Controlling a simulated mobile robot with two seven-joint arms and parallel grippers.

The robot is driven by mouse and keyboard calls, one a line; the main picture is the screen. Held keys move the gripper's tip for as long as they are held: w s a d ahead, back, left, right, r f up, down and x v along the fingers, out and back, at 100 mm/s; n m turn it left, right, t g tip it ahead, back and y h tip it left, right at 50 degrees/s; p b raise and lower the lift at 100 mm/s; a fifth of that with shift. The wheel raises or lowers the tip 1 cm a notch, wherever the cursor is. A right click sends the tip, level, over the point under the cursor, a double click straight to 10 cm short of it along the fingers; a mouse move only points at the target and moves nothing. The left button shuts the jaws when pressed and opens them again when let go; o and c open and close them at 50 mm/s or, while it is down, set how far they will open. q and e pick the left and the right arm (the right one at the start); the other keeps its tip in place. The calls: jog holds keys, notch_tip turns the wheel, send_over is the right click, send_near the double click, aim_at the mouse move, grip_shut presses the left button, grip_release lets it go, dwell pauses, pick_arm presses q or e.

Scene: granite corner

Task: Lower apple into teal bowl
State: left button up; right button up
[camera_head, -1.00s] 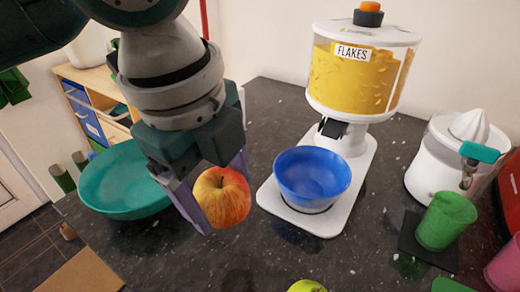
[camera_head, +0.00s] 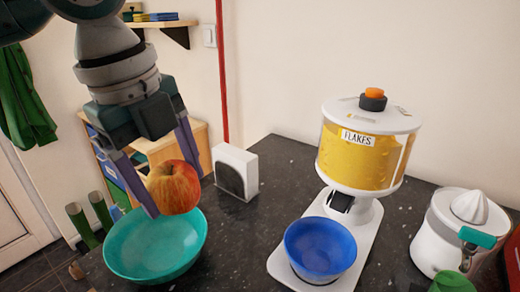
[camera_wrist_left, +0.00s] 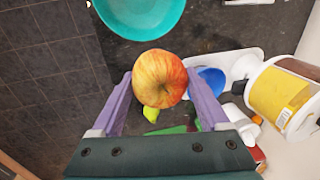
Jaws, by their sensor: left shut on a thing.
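My left gripper (camera_head: 160,182) is shut on a red and yellow apple (camera_head: 174,187), held between its two purple fingers. In the head view the apple shows just above the far rim of the teal bowl (camera_head: 150,262), which stands on the dark counter. In the left wrist view the apple (camera_wrist_left: 160,78) sits between the fingertips, and the teal bowl (camera_wrist_left: 140,22) lies beyond it at the top, empty as far as it shows. The gap between apple and bowl is hard to judge. My right gripper is not in view.
A blue bowl (camera_head: 320,250) stands under the flakes dispenser (camera_head: 365,150) to the right. A white juicer (camera_head: 455,235) and a green cup (camera_head: 452,283) are at far right. A small white box (camera_head: 236,168) stands behind the teal bowl. The counter's left edge runs close beside the teal bowl.

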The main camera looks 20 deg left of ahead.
aim_at(149, 179)
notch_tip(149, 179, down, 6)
jog(key=b, duration=0.6)
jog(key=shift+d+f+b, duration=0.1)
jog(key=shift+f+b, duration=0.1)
jog(key=shift+b, duration=0.1)
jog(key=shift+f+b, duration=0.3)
pick_arm(q)
jog(key=w+a+f, duration=0.5)
jog(key=a+f, duration=0.4)
jog(key=a, duration=0.4)
jog(key=shift+a, duration=0.25)
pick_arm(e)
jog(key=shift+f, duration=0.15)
pick_arm(q)
jog(key=shift+w, duration=0.1)
jog(key=shift+f, duration=0.2)
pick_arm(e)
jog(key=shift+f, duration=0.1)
pick_arm(q)
jog(key=shift+f+b, duration=2.05)
jog(key=shift+f, duration=0.6)
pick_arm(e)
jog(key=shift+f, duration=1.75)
pick_arm(q)
jog(key=shift+f+b, duration=0.9)
jog(key=shift+f, duration=0.35)
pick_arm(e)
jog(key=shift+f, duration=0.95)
